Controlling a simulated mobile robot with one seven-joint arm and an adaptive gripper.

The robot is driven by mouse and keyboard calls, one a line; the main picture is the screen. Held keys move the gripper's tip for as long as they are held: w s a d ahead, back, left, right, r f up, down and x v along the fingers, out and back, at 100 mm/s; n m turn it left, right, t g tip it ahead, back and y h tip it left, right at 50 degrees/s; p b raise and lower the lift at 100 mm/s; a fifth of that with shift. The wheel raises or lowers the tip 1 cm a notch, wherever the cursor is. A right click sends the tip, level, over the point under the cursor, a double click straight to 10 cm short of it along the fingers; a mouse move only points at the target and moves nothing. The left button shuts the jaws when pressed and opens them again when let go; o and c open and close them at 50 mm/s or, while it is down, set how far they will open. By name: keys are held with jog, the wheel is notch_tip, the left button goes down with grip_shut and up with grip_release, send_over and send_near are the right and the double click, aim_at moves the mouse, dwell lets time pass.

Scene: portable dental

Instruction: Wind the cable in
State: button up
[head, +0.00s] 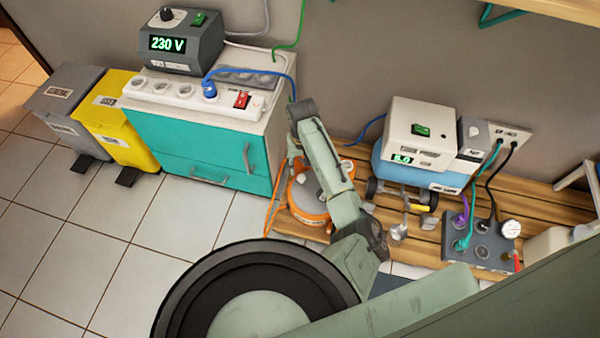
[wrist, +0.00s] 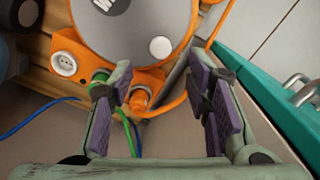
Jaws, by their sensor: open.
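The cable reel (head: 305,192) is orange with a grey disc and stands on the wooden pallet, partly hidden by my arm. In the wrist view its grey disc (wrist: 130,30) carries a white knob (wrist: 160,47). The reel's orange base holds a socket (wrist: 66,63), a green plug (wrist: 98,77) and an orange knob-like part (wrist: 140,98). A green cable (wrist: 126,122) runs beside my left finger. My gripper (wrist: 163,92) is open and empty, short of the disc, with the orange part between its fingers as seen. In the head view I cannot make out my fingers.
The teal cabinet (head: 190,150) stands left of the reel; its side shows in the wrist view (wrist: 262,85). A blue cable (head: 250,72) runs from the power strip (head: 180,95). A compressor unit (head: 415,150) stands right. Yellow (head: 115,120) and grey bins stand left. Front floor tiles are clear.

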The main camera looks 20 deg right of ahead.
aim_at(301, 177)
notch_tip(301, 177, down, 8)
jog(key=shift+r+b, duration=0.2)
jog(key=shift+b, duration=0.35)
jog(key=shift+c, duration=0.3)
grip_shut()
